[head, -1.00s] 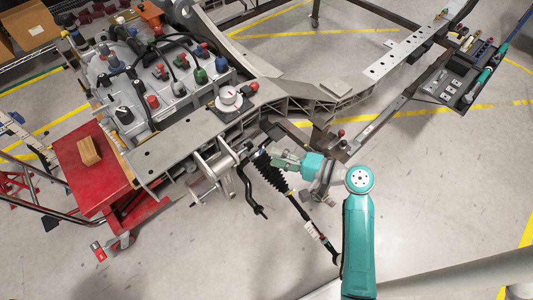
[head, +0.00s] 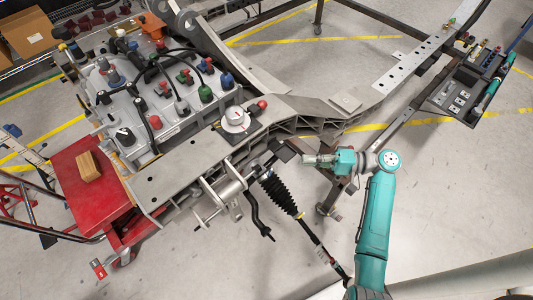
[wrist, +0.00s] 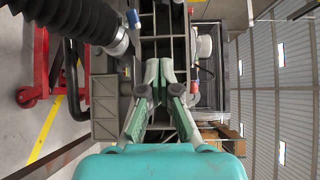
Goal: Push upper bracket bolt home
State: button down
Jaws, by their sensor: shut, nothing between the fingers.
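My gripper (head: 306,160) is shut and empty, reaching left toward the chassis rail (head: 180,165) at the right of the bracket. In the wrist view its fingertips (wrist: 160,68) meet in front of the ribbed side of the rail (wrist: 165,45). The grey metal bracket (head: 222,195) hangs on the near side of the rail. I cannot make out the upper bolt for certain. A small blue-tipped part (wrist: 132,18) shows left of the fingers in the wrist view, apart from them.
A black ribbed boot on a rod (head: 280,195) hangs just left of my gripper, and it fills the upper left of the wrist view (wrist: 75,15). A red cart (head: 90,185) with a wooden block stands at the left. The floor below the rod is clear.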

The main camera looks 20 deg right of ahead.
aim_at(270, 171)
jog(key=shift+n+y, duration=0.3)
jog(key=shift+n, duration=0.1)
jog(key=x, duration=0.9)
jog(key=shift+w+d, duration=0.15)
jog(key=a, duration=0.1)
jog(key=s+a, duration=0.1)
jog(key=a, duration=0.1)
jog(key=shift+s+a, duration=0.1)
jog(key=shift+a, duration=0.25)
jog(key=shift+s+a, duration=0.25)
jog(key=shift+a, duration=0.45)
jog(key=shift+s+a, duration=0.25)
jog(key=shift+a, duration=0.45)
jog(key=shift+s+a, duration=0.25)
jog(key=shift+a, duration=0.5)
